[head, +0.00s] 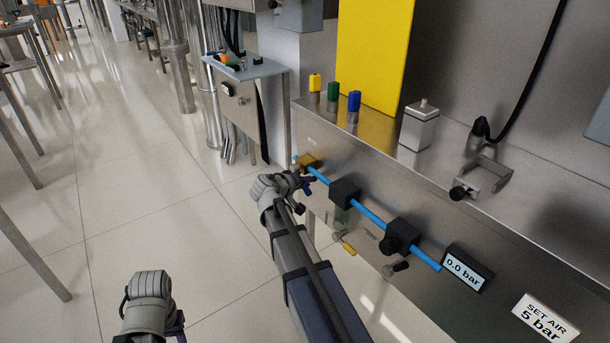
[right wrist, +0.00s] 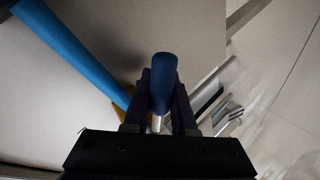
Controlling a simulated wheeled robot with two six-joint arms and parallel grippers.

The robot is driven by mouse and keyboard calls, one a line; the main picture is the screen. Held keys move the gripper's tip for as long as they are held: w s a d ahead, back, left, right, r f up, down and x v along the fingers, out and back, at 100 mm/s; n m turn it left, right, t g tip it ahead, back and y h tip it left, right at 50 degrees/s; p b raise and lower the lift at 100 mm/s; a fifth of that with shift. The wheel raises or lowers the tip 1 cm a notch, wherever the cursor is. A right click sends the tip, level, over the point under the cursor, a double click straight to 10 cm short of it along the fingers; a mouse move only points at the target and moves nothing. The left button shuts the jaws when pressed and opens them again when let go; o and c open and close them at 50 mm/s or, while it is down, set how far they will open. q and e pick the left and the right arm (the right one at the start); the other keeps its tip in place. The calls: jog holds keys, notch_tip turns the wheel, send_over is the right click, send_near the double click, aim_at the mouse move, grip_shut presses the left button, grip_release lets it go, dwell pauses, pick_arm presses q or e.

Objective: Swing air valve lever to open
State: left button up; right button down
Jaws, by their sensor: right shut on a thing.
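The air valve (head: 307,160) is a brass-coloured body at the left end of the blue pipe on the steel front panel. Its lever has a dark blue grip (right wrist: 162,84), seen between the two fingers in the right wrist view. My right gripper (head: 302,188) is at the lever, just below the valve, and is shut on the lever's grip. The fingers hide part of the lever, and the valve body is mostly hidden in the wrist view. My left arm shows at the lower left, away from the panel; its jaws are not clear.
The blue pipe (head: 371,213) runs through black blocks towards a display (head: 465,268) reading 0.0 bar. A label (head: 544,318) reads SET AIR 5 bar. Open floor lies to the left.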

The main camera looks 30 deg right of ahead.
jog(key=shift+s+r+n+g+p, duration=0.45)
jog(key=shift+r+n+g+p, duration=0.25)
jog(key=shift+n+g+p, duration=0.35)
jog(key=shift+s+r+n+g+p, duration=0.45)
jog(key=shift+n+g+p, duration=0.3)
jog(key=shift+g, duration=0.3)
jog(key=c, duration=1)
grip_release()
jog(key=shift+r, duration=0.1)
jog(key=p+v, duration=0.4)
jog(key=v, duration=0.3)
jog(key=shift+a+r, duration=0.25)
jog(key=shift+a, duration=0.05)
